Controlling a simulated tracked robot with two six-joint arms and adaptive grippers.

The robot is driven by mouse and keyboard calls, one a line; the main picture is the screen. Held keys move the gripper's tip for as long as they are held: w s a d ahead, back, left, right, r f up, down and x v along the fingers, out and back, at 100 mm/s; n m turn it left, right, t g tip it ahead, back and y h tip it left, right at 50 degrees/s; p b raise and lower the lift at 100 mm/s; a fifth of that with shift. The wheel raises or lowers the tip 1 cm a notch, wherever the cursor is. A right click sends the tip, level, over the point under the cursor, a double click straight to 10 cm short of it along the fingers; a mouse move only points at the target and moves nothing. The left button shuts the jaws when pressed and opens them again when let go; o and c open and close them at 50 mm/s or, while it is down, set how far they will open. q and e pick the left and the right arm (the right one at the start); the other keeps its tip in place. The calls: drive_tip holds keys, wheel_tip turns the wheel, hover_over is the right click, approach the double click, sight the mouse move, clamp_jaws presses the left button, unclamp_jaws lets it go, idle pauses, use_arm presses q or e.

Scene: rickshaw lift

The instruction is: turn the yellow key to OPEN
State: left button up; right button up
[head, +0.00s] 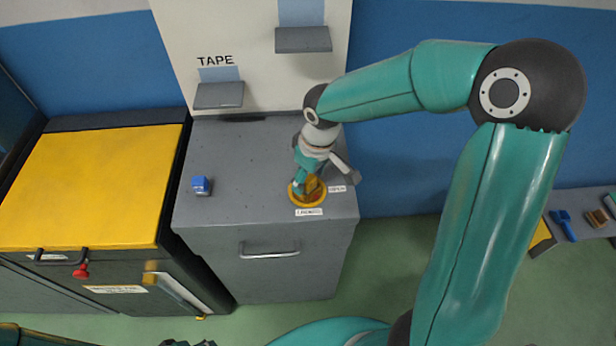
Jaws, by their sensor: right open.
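The yellow key (314,188) stands on a round yellow plate (308,202) on top of the grey cabinet (250,170), near its front right corner. A white label at the front of the plate (309,212) seems to read LOCKED, and one at its right (337,189) reads OPEN. My right gripper (322,180) is open just above the key, with one finger left of it and the other to the right. The gripper partly hides the key, so I cannot tell its exact angle or whether a finger touches it. My left gripper is not clearly in view.
A small blue block (201,186) lies on the cabinet's left side. A white panel with a TAPE label (216,60) and two grey shelves rises behind. A yellow-topped bench (95,185) stands at the left. A grey shelf with small items (565,224) is at the right.

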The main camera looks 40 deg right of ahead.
drive_tip(key=shift+w+f, duration=0.1)
drive_tip(key=shift+f, duration=0.5)
drive_tip(key=shift+a, duration=0.1)
drive_tip(key=c, duration=1.2)
drive_tip(key=shift+r+n+p, duration=0.2)
drive_tip(key=shift+n+p, duration=0.45)
drive_tip(key=shift+n, duration=0.05)
drive_tip(key=shift+w+n+p, duration=0.1)
drive_tip(key=shift+n+p, duration=0.4)
drive_tip(key=shift+n, duration=0.2)
drive_tip(key=shift+f+n, duration=0.15)
drive_tip(key=shift+n, duration=0.25)
